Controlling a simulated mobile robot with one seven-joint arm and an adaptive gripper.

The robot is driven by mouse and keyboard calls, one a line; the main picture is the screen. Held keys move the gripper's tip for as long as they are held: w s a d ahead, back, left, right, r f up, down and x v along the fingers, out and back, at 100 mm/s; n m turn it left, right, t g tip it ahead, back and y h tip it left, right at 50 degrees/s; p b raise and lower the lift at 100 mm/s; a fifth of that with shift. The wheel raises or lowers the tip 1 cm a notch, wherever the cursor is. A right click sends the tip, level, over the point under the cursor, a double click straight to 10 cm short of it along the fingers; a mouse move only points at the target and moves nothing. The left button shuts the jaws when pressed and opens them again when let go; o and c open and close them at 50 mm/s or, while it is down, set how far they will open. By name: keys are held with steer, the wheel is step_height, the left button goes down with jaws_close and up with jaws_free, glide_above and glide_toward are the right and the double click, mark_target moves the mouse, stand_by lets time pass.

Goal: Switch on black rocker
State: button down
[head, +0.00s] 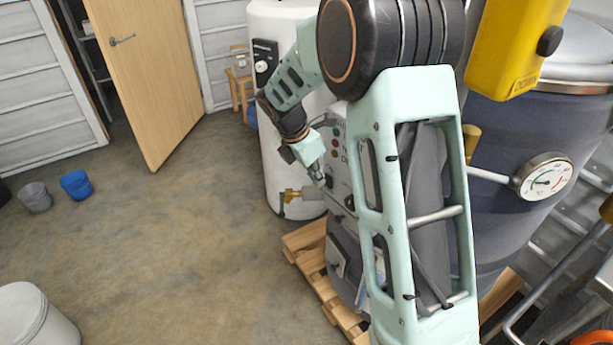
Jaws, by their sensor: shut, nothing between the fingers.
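My gripper (320,178) is at the end of my pale green arm, in front of a grey control box (348,172) beside the white tank. It is shut, with nothing seen in it, and its fingertips point down toward the box's panel. Small coloured lights or buttons (337,132) show on the panel above and right of the gripper. I cannot pick out the black rocker for certain; dark spots near the fingertips are too small to tell from the fingers. Whether the fingertips touch the panel cannot be told. My arm hides the panel's right part.
A white tank (285,190) stands behind the gripper, with a brass valve (297,194) low down. The box stands on a wooden pallet (308,256). A dark blue vessel with a dial gauge (545,177) stands at right. The floor (180,240) at left is mostly clear.

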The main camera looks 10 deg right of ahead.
steer(key=shift+w+d+r, duration=0.1)
steer(key=shift+w+d, duration=0.25)
steer(key=shift+d, duration=0.2)
steer(key=shift+r, duration=0.1)
steer(key=shift+w+d+r+p, duration=0.15)
steer(key=shift+d+p, duration=0.1)
steer(key=shift+p, duration=0.3)
steer(key=shift+d+r+p, duration=0.1)
steer(key=shift+r+p, duration=0.6)
steer(key=shift+p, duration=0.1)
